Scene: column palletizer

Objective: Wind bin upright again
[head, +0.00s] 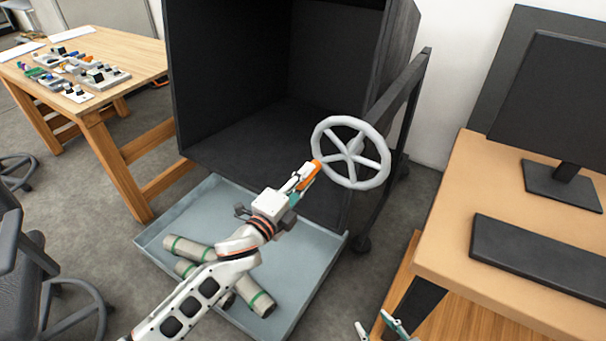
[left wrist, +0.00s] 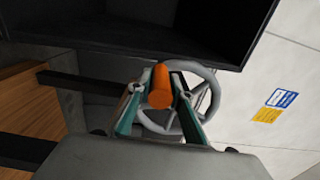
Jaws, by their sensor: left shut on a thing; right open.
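The dark bin (head: 235,60) is tipped over, with its open mouth facing me above a grey tray (head: 155,240). Its visible inside is empty. A grey spoked handwheel (head: 377,130) is at the bin's right side, by a dark frame. It also shows in the left wrist view (left wrist: 212,85). My left gripper (head: 306,177) is shut on the wheel's orange handle (head: 311,169), at the left of the rim. The left wrist view shows the handle (left wrist: 160,88) between both fingers. My right gripper (head: 378,330) is open and empty at the bottom edge.
Several greenish-grey cylinders (head: 190,250) lie in the tray, partly behind my left arm. A wooden table (head: 130,68) with small parts stands at left. A desk (head: 450,230) with monitor and keyboard stands close at right. Dark frame bars (head: 405,90) rise beside the wheel.

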